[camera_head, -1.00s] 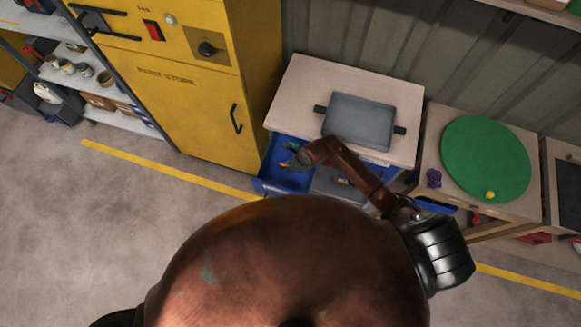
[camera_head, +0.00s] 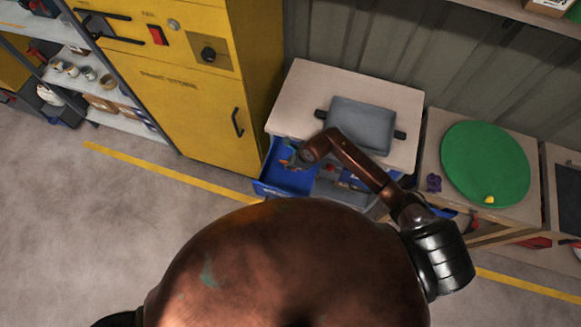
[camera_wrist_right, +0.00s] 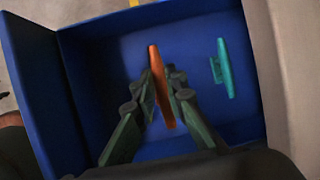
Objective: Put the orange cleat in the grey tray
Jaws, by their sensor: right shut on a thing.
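The orange cleat (camera_wrist_right: 160,88) is a slim bar held between the fingers of my right gripper (camera_wrist_right: 158,82), inside the blue drawer. In the head view my right gripper (camera_head: 291,161) is small and partly hidden by my own arm, over the open drawer. The grey tray (camera_head: 362,122) sits on the pale cabinet top, with dark handles at its left and right ends. It is up and to the right of my right gripper in the head view. Whether the cleat touches the drawer floor I cannot tell. My left gripper is not in view.
The blue drawer (camera_head: 288,180) stands open at the cabinet's front; its walls surround the gripper. A teal cleat (camera_wrist_right: 222,68) lies in it, right of the orange one. A tall yellow cabinet (camera_head: 200,110) stands left. A green disc (camera_head: 486,160) lies on the right bench.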

